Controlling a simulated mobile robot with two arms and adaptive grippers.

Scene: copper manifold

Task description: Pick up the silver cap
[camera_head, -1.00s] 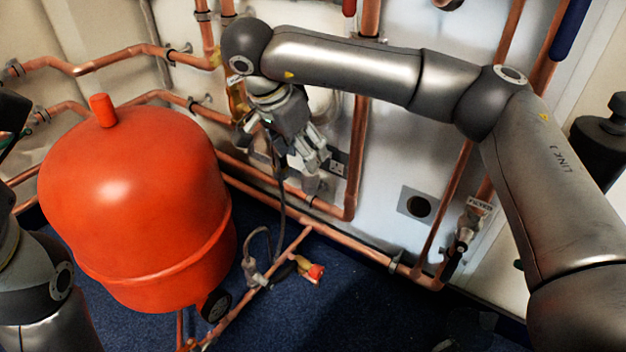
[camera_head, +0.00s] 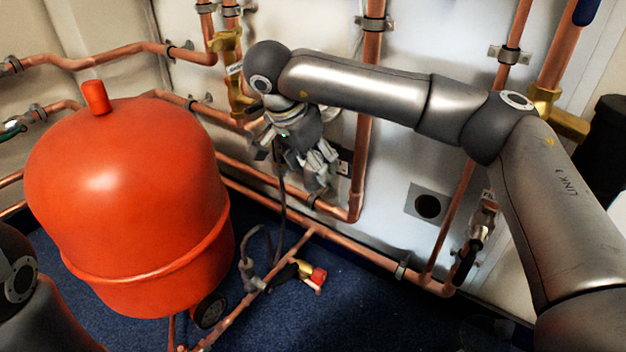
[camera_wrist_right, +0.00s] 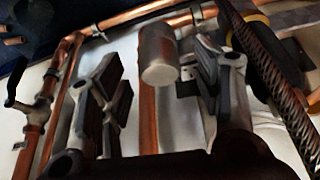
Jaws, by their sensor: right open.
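The silver cap (camera_wrist_right: 158,52) is a short grey metal cylinder in the right wrist view. It shows between the two fingers of my right gripper (camera_wrist_right: 161,82), with gaps on both sides. The fingers are apart and do not appear to touch it. In the head view my right gripper (camera_head: 310,160) points down near the wall pipes, left of the vertical copper pipe. The cap is hard to make out there, largely hidden by the fingers. My left gripper is not in view; only part of the left arm shows at the left edge.
A large red tank (camera_head: 130,200) stands to the left. Copper pipes (camera_head: 364,130) run up and along the white wall close around my right gripper. A braided hose (camera_wrist_right: 268,80) passes right of the fingers. A red-ended valve (camera_head: 312,275) lies low over the blue carpet (camera_head: 375,310).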

